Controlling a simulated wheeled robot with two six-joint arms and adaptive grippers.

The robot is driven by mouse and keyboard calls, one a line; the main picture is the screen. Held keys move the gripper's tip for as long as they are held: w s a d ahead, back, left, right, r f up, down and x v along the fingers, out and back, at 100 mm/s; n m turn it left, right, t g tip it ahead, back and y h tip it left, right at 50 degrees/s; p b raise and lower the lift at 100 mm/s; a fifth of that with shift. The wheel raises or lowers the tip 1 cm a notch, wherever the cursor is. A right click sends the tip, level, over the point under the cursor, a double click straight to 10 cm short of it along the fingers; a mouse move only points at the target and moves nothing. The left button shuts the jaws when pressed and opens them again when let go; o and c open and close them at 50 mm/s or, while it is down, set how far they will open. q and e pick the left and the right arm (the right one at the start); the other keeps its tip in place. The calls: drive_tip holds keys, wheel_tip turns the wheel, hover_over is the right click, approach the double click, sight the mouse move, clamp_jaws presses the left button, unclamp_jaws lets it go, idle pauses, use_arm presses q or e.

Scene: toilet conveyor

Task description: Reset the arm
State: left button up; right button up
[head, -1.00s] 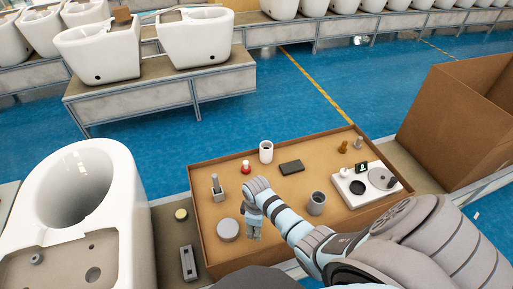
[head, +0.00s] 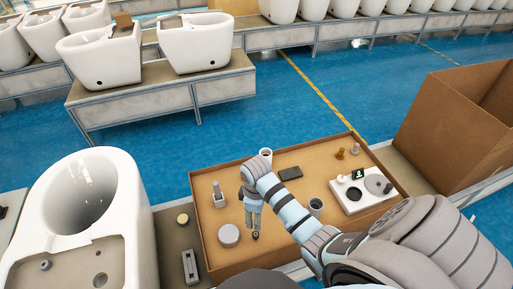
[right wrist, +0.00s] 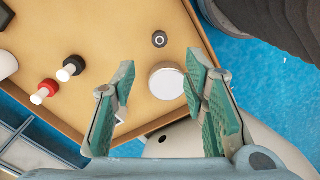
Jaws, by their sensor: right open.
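My right arm reaches in from the lower right over the cardboard tray (head: 300,222). Its gripper (head: 254,234) points down above the tray's left part, beside the round grey-white lidded item (head: 229,235). In the right wrist view the green-padded fingers (right wrist: 160,108) are spread wide apart with nothing between them. The round item (right wrist: 166,82) shows beyond them, close to the right finger. My left gripper is not in view.
The tray also holds a grey upright holder (head: 219,195), a black flat item (head: 290,173) and a white device with dials (head: 361,193). A white toilet (head: 85,225) stands left, a large open cardboard box (head: 452,120) right. The wrist view shows a red-and-white piece (right wrist: 45,91).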

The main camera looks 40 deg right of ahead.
idle(0.3)
drive_tip(key=s+a+r+m+t+h, duration=0.1)
drive_tip(key=s+a+r+m+t, duration=0.15)
drive_tip(key=s, duration=0.55)
drive_tip(key=s+a+r+m+t, duration=0.1)
drive_tip(key=s+r+m+t, duration=0.2)
drive_tip(key=s, duration=0.6)
wheel_tip(320, 180, down, 20)
drive_tip(key=d+m+g+b, duration=0.1)
drive_tip(key=d+g+b, duration=0.1)
drive_tip(key=g, duration=0.1)
drive_tip(key=s+f+g+b, duration=0.1)
drive_tip(key=s+f, duration=1.4)
drive_tip(key=shift+d+f, duration=0.35)
drive_tip(key=shift+d, duration=0.1)
